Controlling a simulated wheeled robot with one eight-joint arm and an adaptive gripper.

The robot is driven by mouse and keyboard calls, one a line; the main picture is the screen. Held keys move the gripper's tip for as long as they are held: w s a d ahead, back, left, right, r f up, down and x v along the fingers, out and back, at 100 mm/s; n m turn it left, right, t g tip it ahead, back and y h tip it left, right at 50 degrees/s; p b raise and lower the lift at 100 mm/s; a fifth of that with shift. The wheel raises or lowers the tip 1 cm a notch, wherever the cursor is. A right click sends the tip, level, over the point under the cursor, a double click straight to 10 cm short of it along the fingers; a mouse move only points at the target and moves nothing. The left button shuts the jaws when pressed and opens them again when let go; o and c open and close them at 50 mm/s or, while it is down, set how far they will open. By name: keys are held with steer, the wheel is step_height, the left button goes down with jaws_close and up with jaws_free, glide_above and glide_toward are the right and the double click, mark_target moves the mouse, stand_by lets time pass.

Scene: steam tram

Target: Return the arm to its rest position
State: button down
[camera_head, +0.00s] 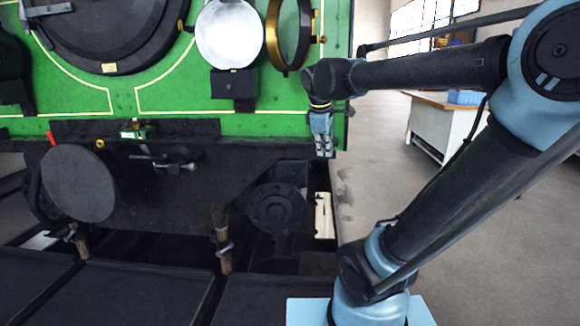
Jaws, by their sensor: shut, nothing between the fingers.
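My arm rises from its light blue base at the bottom right, bends at an elbow at the top right and reaches left toward the tram. My gripper (323,150) hangs down from the wrist, shut and empty. It is in front of the right end of the tram's green front panel (185,88), near its lower edge. I cannot tell whether it touches the tram. The finger details are small in this view.
The tram front carries an open round lamp (228,36), a brass-rimmed lamp glass (288,32) and a round buffer (78,184). A small green and white object (132,133) sits on a dark ledge. A white table (441,122) stands behind my arm. Grey floor is free at right.

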steer(key=s+d+f+m+g, duration=0.1)
steer(key=s+d+f+m, duration=0.2)
steer(key=s+f+m, duration=0.4)
steer(key=s+d+f+m+g+y, duration=0.1)
steer(key=s+d+f+m, duration=0.3)
steer(key=s+f, duration=0.7)
step_height(320, 180, down, 3)
steer(key=m, duration=0.2)
steer(key=shift+s+d+f+m+y, duration=0.2)
steer(key=shift+s+m+y, duration=0.1)
steer(key=shift+s+m, duration=0.1)
